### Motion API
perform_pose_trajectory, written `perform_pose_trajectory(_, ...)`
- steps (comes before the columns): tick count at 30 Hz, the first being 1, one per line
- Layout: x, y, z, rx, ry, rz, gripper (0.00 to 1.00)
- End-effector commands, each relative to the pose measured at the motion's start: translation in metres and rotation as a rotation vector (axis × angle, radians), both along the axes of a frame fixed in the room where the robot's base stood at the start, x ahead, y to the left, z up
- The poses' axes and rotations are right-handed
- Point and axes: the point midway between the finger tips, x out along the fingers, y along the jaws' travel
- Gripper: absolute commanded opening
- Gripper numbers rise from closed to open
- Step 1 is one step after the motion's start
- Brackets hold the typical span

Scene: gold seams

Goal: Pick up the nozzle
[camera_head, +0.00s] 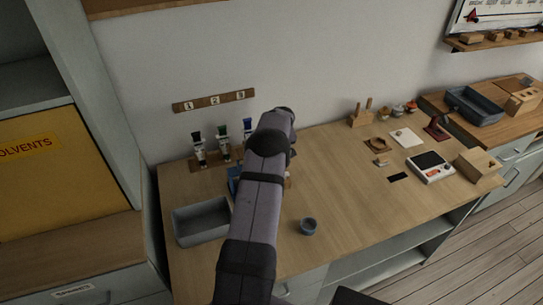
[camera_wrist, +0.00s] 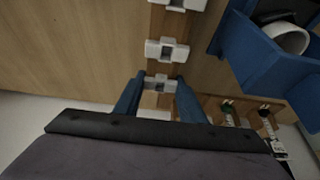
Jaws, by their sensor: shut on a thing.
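In the wrist view, my gripper (camera_wrist: 161,82) has its two blue fingers closed on the sides of a small pale grey piece, which I take to be the nozzle (camera_wrist: 160,83). The nozzle lies over a wooden strip. I cannot tell whether it still touches the strip. Similar pale pieces (camera_wrist: 167,50) sit in line farther along the strip. In the head view, my own arm hides the gripper and the nozzle.
A blue holder (camera_wrist: 268,58) with a white round item stands beside the strip. Tubes (camera_head: 222,143) stand in a rack by the wall. A grey bin (camera_head: 201,222) and a small dark cup (camera_head: 308,226) are on the bench.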

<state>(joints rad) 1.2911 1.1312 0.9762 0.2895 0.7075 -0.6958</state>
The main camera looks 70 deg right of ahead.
Motion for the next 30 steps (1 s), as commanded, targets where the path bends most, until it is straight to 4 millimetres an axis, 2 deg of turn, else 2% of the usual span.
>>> perform_pose_trajectory(8, 0.0, -0.001, 0.014, -0.003, -0.001, 0.001, 0.16)
perform_pose_trajectory(21, 0.0, -0.001, 0.083, -0.003, -0.001, -0.001, 0.16)
perform_pose_trajectory(30, 0.001, 0.0, 0.101, 0.0, 0.0, 0.001, 0.16)
